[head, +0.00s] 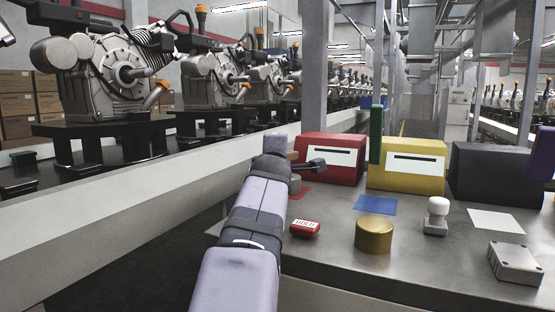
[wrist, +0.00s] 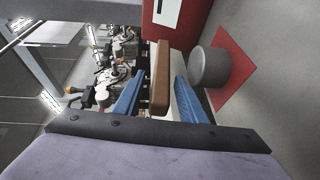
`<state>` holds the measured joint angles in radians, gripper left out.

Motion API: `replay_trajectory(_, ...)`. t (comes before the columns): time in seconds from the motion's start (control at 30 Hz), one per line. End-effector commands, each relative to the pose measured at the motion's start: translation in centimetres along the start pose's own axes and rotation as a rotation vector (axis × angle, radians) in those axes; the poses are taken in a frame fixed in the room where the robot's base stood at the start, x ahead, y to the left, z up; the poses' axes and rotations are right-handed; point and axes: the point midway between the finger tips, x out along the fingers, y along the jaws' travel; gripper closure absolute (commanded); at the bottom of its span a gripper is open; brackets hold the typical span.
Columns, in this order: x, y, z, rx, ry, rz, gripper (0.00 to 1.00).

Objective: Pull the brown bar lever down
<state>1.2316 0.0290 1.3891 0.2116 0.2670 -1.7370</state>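The brown bar lever (wrist: 160,80) shows in the wrist view as a long bar beside the red box (wrist: 178,22). Narrow gaps seem to show between bar and fingers; I cannot tell whether either touches. The fingertips are hidden in the head view.
A yellow box (head: 405,164) with an upright green bar (head: 376,133) and a black box (head: 490,172) stand to the right. A grey cylinder (wrist: 211,67) sits on a red square (wrist: 235,72). A red button (head: 305,228) and brass cylinder (head: 373,235) stand nearer on the table.

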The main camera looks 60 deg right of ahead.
Motion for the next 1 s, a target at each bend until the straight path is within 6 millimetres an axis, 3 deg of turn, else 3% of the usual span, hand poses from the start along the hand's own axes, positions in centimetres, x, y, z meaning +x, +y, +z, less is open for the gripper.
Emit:
replay_trajectory(0.4,-4.7,0.0,0.0,0.001,0.000,0.001,0.62)
replay_trajectory(0.8,-5.2,0.0,0.0,0.001,0.000,0.000,0.62)
replay_trajectory(0.97,-5.2,0.2,-0.5,0.002,0.011,-0.005,1.00)
replay_trajectory(1.0,-5.2,0.3,-0.9,0.004,0.020,-0.008,1.00)
